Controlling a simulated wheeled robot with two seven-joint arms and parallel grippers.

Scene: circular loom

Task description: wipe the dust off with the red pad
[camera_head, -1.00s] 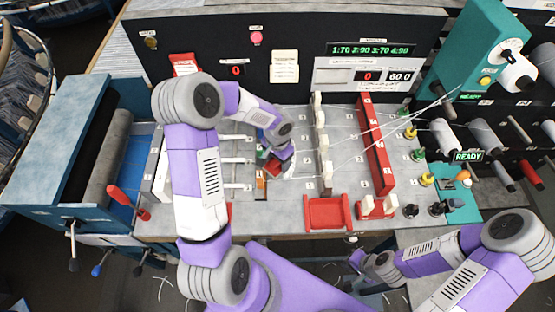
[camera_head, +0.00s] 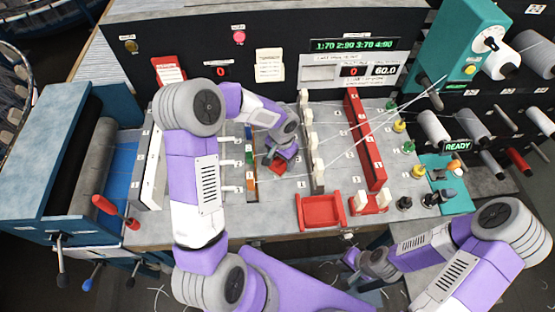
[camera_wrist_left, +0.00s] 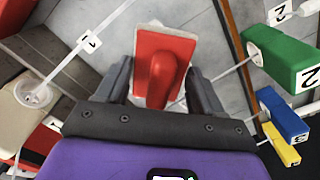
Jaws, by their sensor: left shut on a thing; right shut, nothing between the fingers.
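My left gripper (camera_head: 281,156) is over the grey table, between the row of coloured blocks and the dark rail with white pegs. It is shut on the red pad (camera_head: 277,167). In the left wrist view the pad (camera_wrist_left: 163,70) sits between the two fingers (camera_wrist_left: 160,88), its raised red grip toward me and a pale edge around its base. I cannot tell whether the pad touches the table. Dust is hard to make out; the surface under the pad is hidden. My right gripper (camera_head: 352,257) is shut and empty, low in front of the table's front edge.
Green, blue and yellow blocks (camera_wrist_left: 283,55) stand close to the left gripper. A pegged rail (camera_head: 313,150), a long red bar (camera_head: 366,140) and a red tray (camera_head: 321,212) lie to its right. White threads cross above the table's right part.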

